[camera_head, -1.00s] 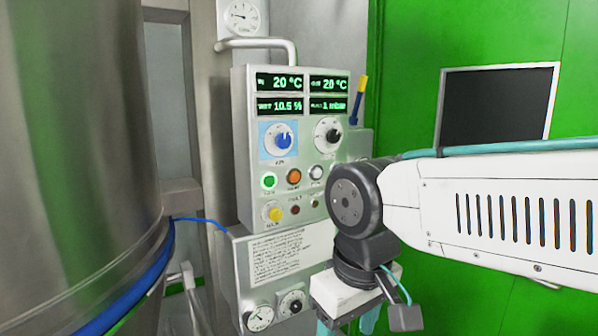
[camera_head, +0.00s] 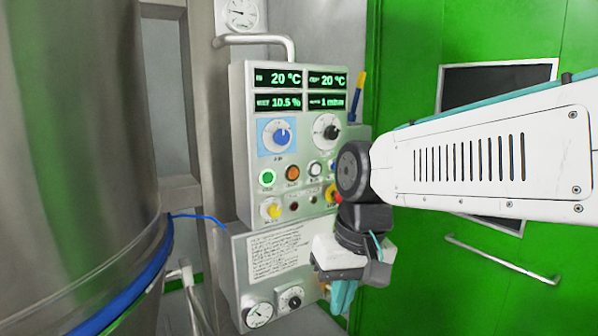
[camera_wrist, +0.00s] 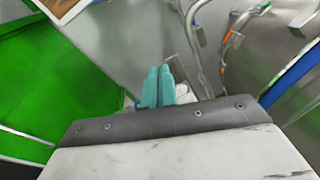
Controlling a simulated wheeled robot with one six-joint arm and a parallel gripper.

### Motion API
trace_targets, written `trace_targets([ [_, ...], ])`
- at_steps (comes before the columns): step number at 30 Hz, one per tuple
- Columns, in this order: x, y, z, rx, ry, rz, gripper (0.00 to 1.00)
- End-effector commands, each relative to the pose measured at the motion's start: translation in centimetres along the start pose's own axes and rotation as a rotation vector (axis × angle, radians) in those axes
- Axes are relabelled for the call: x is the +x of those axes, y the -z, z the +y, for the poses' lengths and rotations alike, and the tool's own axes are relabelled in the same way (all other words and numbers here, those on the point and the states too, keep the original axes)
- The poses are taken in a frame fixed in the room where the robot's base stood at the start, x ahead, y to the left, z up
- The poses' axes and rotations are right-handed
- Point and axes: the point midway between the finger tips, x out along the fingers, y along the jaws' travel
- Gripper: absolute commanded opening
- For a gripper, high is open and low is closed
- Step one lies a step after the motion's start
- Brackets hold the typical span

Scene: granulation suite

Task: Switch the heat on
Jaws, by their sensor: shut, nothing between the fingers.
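The control panel (camera_head: 240,150) is a grey box with green-lit displays reading 20 °C, 10.5 % and 1 mbar. Below them are a blue knob (camera_head: 281,134) on a light-blue plate and a black-and-silver knob (camera_head: 327,132). Small labels are too blurred to read. My gripper (camera_head: 341,296) hangs below and right of the buttons, apart from them. Its teal fingers (camera_wrist: 158,88) are together and empty in the wrist view.
A large steel vessel (camera_head: 75,130) with a blue band stands at left. A lower box with a text sheet (camera_head: 278,252) and two dials is close to my gripper. A green door (camera_head: 480,290) with a bar handle (camera_head: 500,260) is at right.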

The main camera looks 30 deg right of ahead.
Motion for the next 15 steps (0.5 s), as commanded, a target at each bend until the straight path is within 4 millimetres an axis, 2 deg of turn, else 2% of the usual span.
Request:
trace_targets([
  [5,-2.5,9.8,0.6,0.389,0.235,0.175,0.0],
  [6,-3.4,12.3,1.2,0.486,0.293,0.231,0.0],
  [9,-6.1,18.1,3.1,0.711,0.427,0.368,0.0],
  [12,-8.7,22.4,5.0,0.889,0.542,0.486,0.0],
  [15,-11.2,25.3,5.9,1.011,0.635,0.574,0.0],
])
